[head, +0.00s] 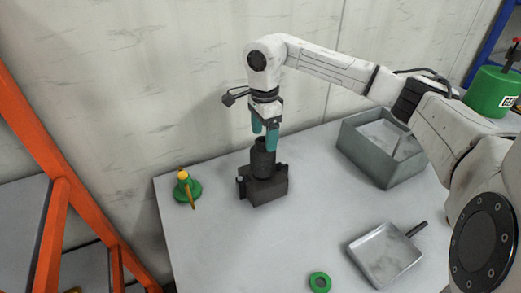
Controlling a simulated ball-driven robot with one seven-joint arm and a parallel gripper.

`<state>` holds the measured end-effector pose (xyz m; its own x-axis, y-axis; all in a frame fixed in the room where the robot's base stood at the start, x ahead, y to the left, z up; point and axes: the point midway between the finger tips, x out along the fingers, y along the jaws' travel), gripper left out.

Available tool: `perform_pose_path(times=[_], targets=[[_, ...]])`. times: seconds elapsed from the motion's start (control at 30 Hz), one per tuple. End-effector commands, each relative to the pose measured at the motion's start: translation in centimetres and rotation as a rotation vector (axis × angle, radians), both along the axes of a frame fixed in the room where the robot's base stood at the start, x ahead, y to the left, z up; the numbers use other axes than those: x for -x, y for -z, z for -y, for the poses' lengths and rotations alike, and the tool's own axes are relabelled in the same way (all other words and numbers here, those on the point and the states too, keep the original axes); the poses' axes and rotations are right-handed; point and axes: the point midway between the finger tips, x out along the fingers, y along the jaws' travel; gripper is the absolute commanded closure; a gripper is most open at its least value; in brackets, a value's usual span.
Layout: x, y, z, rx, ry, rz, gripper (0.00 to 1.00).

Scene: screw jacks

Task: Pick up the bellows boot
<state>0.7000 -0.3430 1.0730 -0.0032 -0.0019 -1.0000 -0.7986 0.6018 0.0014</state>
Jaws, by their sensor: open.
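The bellows boot looks to be the black ribbed cylinder (263,160) standing upright on a dark block-like base (266,190) on the grey table. My gripper (264,140) points down with its teal fingers apart at the top of the black cylinder. The right fingertip reaches down to its upper rim and overlaps it in the picture. I cannot tell whether the finger touches it or is beside it. Nothing shows held between the fingers.
A green item with a yellow top (187,188) stands left on the table (225,240). A grey open bin (365,160) stands at the back right. A metal pan (383,255) and a green ring (312,282) lie in front. An orange rack (55,215) stands left.

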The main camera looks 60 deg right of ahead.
Motion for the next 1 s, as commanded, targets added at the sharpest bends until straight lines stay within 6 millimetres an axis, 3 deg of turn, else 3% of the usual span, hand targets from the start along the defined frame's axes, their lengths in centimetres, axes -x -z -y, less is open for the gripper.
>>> perform_pose_path(times=[0.1,0.37,0.7,1.0], targets=[[0.0,1.5,-0.1,-0.003,0.002,0.0,0.22],[-0.1,3.1,-0.2,-0.004,0.002,0.002,0.22],[-0.1,7.2,-0.4,-0.003,0.002,0.002,0.22],[-0.1,7.5,-0.3,-0.001,0.001,0.003,0.25]])
